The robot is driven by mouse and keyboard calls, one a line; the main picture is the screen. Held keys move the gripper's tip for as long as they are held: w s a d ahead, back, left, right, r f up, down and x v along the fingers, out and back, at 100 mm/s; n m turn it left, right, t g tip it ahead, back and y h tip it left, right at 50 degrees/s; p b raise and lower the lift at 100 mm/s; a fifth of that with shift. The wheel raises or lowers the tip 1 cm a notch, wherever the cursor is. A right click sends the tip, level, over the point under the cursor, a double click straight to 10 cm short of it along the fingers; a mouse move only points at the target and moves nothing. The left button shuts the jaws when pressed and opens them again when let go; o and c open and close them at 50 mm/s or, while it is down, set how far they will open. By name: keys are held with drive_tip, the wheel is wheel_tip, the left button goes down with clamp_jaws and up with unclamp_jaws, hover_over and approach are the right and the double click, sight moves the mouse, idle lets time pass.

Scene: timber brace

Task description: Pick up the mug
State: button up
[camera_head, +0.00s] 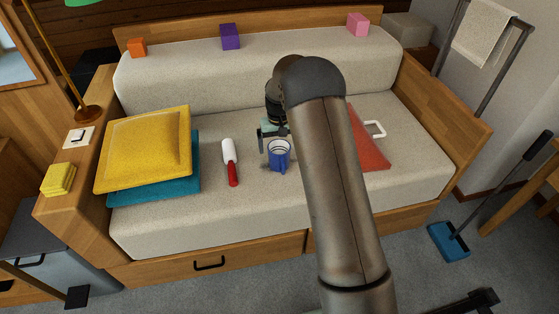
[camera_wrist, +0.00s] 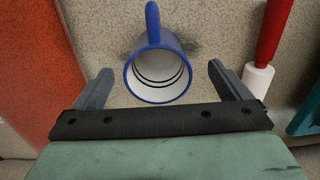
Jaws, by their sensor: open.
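A blue mug (camera_head: 279,158) with a white inside stands on the grey sofa seat (camera_head: 225,205), left of my arm. In the wrist view the mug (camera_wrist: 158,78) shows its open rim towards the camera, with its blue handle pointing to the top of the picture. My gripper (camera_head: 274,140) is just behind and above the mug in the head view, partly hidden by my arm. In the wrist view my gripper (camera_wrist: 160,78) is open, its two fingers apart, one on each side of the mug's rim with a gap to each. It holds nothing.
A red-handled lint roller (camera_head: 230,162) lies left of the mug. Yellow (camera_head: 145,148) and teal (camera_head: 180,190) cushions are stacked further left. Orange, purple and pink cubes sit on the backrest.

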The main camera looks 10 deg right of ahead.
sight(280, 161)
drive_tip(key=f, duration=0.5)
drive_tip(key=shift+w+d+f+b, duration=0.2)
drive_tip(key=shift+f+b, duration=0.15)
drive_tip(key=shift+b, duration=0.05)
drive_tip(key=shift+r, duration=0.1)
drive_tip(key=c, duration=1.2)
